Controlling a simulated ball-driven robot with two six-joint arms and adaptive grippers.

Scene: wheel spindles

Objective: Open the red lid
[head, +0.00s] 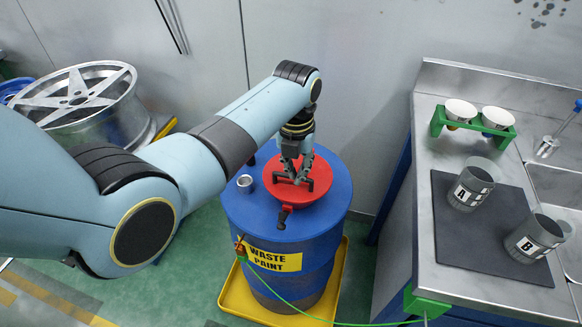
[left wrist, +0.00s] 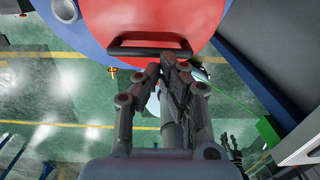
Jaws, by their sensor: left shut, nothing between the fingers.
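The red lid (head: 318,183) lies flat on top of the blue drum (head: 330,225), whose label reads WASTE PAINT. In the left wrist view the lid (left wrist: 200,18) shows at the top, with a dark handle bar (left wrist: 150,49) near its edge. My left gripper (head: 293,176) points down over the lid in the head view and hides part of it. In the left wrist view its fingers (left wrist: 166,72) are together, empty, close to the handle bar. I cannot tell whether they touch it.
The drum stands in a yellow tray (head: 236,296). A green cable (head: 285,300) runs from the drum to the steel counter (head: 465,300) at right, which holds grey cups A (head: 470,187) and B (head: 537,238).

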